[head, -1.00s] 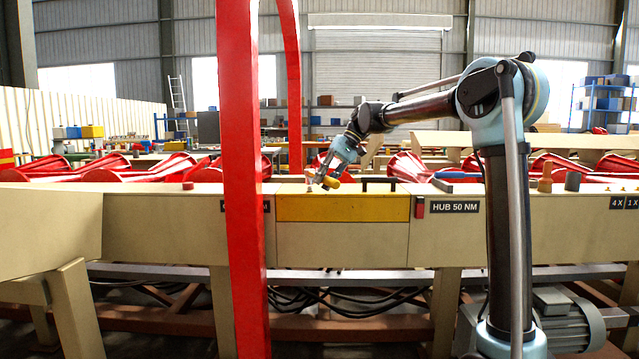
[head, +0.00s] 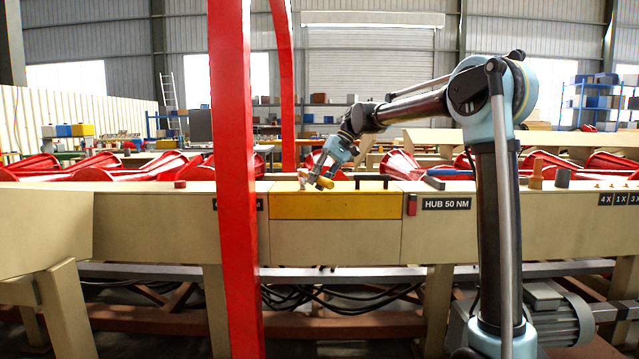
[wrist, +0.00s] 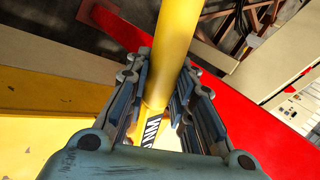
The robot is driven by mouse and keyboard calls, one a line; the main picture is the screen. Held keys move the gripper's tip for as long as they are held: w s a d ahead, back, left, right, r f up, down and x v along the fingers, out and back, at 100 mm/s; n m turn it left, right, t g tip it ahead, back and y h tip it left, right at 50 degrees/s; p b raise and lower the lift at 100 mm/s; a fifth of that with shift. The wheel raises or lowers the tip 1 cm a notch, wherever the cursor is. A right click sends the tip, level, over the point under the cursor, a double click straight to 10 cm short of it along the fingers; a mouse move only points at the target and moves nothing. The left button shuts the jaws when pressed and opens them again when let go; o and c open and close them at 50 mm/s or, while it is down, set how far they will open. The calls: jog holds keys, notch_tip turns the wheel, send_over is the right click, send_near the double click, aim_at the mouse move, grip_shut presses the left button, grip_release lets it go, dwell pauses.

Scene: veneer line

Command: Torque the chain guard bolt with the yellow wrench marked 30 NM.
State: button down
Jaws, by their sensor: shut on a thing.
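My gripper (head: 325,175) is shut on a yellow wrench (wrist: 176,50). In the wrist view the wrench's round handle runs between the fingers, and a dark label shows "NM"; the number is hidden. In the head view a short yellow part of the wrench (head: 325,183) shows at the fingertips, just above the beam's top. A yellow panel (head: 335,206), which looks like the chain guard, is on the beam's front right below. A small tan piece (head: 302,178) stands at the panel's upper left edge, left of the gripper; I cannot tell whether it is the bolt.
A red post (head: 235,200) stands in front of the beam, left of the gripper, and hides part of a label. A "HUB 50 NM" plate (head: 446,204) is to the right. A black handle (head: 373,179) and a blue-handled item (head: 450,172) are on the beam's top.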

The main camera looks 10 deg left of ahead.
jog(key=shift+f, duration=0.8)
dwell(0.4)
jog(key=shift+a, duration=0.1)
jog(key=s+a+m+t+y, duration=0.1)
jog(key=s+a+m+t, duration=0.1)
jog(key=a+m+t, duration=0.3)
jog(key=shift+s+a+m, duration=0.4)
jog(key=shift+a+m, duration=1.4)
jog(key=shift+a, duration=1.15)
dwell(0.5)
